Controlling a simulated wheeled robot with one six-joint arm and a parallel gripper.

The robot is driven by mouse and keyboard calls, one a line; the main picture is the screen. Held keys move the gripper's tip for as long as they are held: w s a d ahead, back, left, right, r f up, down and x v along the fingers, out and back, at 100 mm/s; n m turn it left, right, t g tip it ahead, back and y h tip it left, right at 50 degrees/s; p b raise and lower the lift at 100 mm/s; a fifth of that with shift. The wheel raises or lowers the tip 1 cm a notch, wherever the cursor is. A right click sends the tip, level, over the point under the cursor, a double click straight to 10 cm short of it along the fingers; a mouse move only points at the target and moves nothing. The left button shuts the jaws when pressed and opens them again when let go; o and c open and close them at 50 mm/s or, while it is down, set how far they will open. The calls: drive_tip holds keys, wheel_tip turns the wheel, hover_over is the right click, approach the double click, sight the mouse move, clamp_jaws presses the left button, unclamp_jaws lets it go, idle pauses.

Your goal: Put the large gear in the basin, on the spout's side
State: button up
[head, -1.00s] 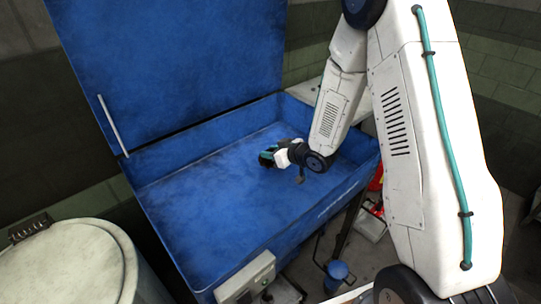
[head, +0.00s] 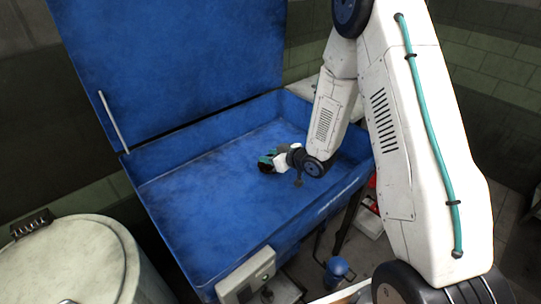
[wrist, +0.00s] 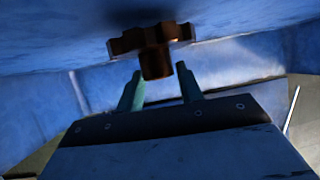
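The blue basin (head: 210,180) stands open with its lid raised, and my arm reaches into it from the right. My gripper (head: 264,160) is low inside, near the middle of the basin's length. The large gear (wrist: 152,40), dark brown with a toothed rim and a round hub, shows in the wrist view against the blue basin surface. Its hub end lies between the two green fingertips of my gripper (wrist: 160,72). The fingers stand apart, with a gap visible at the right one. In the head view the gear is only a dark patch (head: 266,168) at the fingers. I cannot make out the spout.
The raised lid (head: 180,60) stands behind the basin. A pale round drum (head: 60,265) is at the lower left. A grey control box (head: 246,276) is on the basin's front. A small blue container (head: 338,268) is below the basin. The basin's left floor is clear.

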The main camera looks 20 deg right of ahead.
drive_tip(key=shift+o, duration=0.8)
drive_tip(key=shift+r, duration=0.25)
drive_tip(key=v, duration=1.2)
drive_tip(key=shift+r, duration=0.3)
